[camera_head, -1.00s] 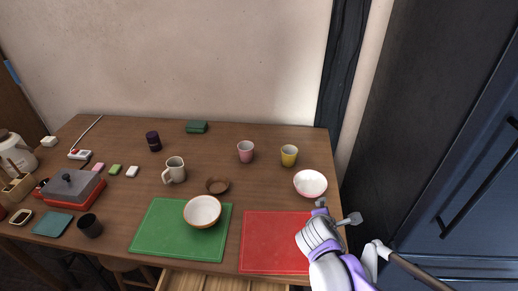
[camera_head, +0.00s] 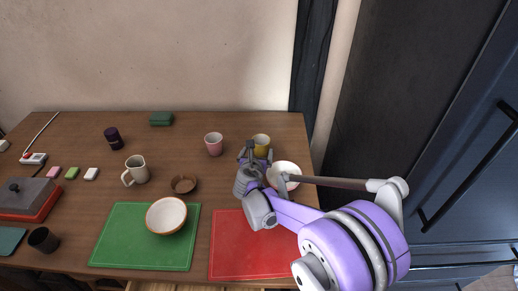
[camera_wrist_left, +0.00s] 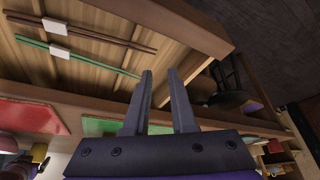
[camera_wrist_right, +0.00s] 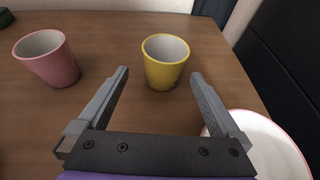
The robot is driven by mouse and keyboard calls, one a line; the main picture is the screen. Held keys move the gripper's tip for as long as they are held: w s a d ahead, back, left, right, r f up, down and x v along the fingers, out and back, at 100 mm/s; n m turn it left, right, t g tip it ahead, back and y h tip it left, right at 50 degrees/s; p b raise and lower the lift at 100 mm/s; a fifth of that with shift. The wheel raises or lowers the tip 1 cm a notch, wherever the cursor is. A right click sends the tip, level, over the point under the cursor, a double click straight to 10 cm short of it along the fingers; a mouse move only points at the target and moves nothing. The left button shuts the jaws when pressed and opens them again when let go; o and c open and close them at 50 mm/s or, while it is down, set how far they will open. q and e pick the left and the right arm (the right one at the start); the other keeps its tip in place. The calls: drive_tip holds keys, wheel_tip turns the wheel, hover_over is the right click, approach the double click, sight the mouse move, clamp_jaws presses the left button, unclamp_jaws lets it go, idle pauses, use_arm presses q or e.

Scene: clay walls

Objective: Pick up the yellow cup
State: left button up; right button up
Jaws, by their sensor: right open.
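The yellow cup (camera_head: 262,141) stands upright near the back right of the table, partly hidden by my right gripper in the head view. In the right wrist view the yellow cup (camera_wrist_right: 166,62) is ahead, between the lines of the two fingers and apart from them. My right gripper (camera_wrist_right: 157,82) is open and empty; it also shows in the head view (camera_head: 256,150). My left gripper (camera_wrist_left: 160,78) is open and empty, over an open drawer (camera_wrist_left: 80,55) at the table's front.
A pink cup (camera_wrist_right: 47,57) stands left of the yellow cup. A white bowl (camera_wrist_right: 258,145) sits close by the right finger. A red board (camera_head: 235,250), a green board (camera_head: 120,240) with a bowl (camera_head: 166,215), and a mug (camera_head: 137,170) are on the table.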

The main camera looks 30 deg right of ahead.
sight(262, 143)
drive_tip(key=x, duration=0.3)
drive_tip(key=b+x, duration=0.1)
drive_tip(key=x, duration=0.3)
drive_tip(key=shift+s+d, duration=0.2)
drive_tip(key=shift+d, duration=0.1)
drive_tip(key=shift+r, duration=0.1)
drive_tip(key=c, duration=1.3)
